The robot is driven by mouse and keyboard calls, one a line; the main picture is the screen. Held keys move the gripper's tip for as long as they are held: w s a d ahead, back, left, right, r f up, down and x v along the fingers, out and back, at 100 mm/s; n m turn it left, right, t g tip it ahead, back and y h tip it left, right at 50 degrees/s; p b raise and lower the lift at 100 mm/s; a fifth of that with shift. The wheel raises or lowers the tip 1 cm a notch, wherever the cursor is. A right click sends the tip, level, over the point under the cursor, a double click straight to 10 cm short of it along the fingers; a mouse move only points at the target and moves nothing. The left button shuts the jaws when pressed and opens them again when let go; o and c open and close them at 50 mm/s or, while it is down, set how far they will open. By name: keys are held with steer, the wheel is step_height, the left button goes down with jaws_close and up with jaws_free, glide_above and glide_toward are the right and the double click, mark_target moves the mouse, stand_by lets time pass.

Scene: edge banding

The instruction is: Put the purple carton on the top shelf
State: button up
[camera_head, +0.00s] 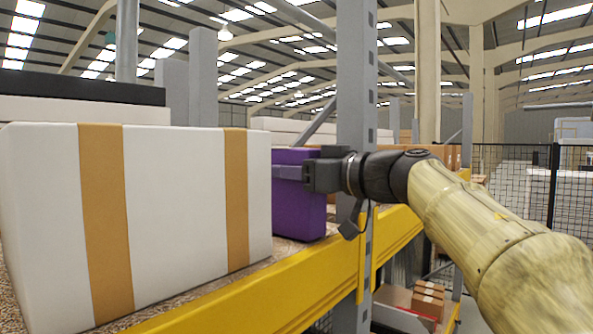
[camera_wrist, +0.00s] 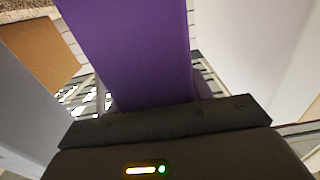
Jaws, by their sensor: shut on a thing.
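The purple carton (camera_head: 298,208) is upright at the shelf's front, right of the large white box, in the head view. My gripper (camera_head: 309,172) reaches in from the right and is shut on the carton's upper part. In the wrist view the purple carton (camera_wrist: 135,50) fills the middle, directly against the dark gripper body (camera_wrist: 165,125). The shelf (camera_head: 190,296) has a grainy brown deck behind a yellow front beam (camera_head: 285,290). The carton's bottom is close to the deck; I cannot tell whether it touches.
A large white box with tan bands (camera_head: 175,200) stands immediately left of the carton. A grey rack upright (camera_head: 357,100) rises close behind my gripper. Brown boxes (camera_head: 428,298) sit on a lower level at the right. Black mesh fencing (camera_head: 520,190) stands farther right.

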steer(key=shift+f, duration=0.1)
steer(key=o, duration=1.2)
steer(key=shift+f, duration=0.1)
steer(key=shift+d, duration=0.1)
steer(key=shift+b+v, duration=2.5)
steer(key=shift+v, duration=3.45)
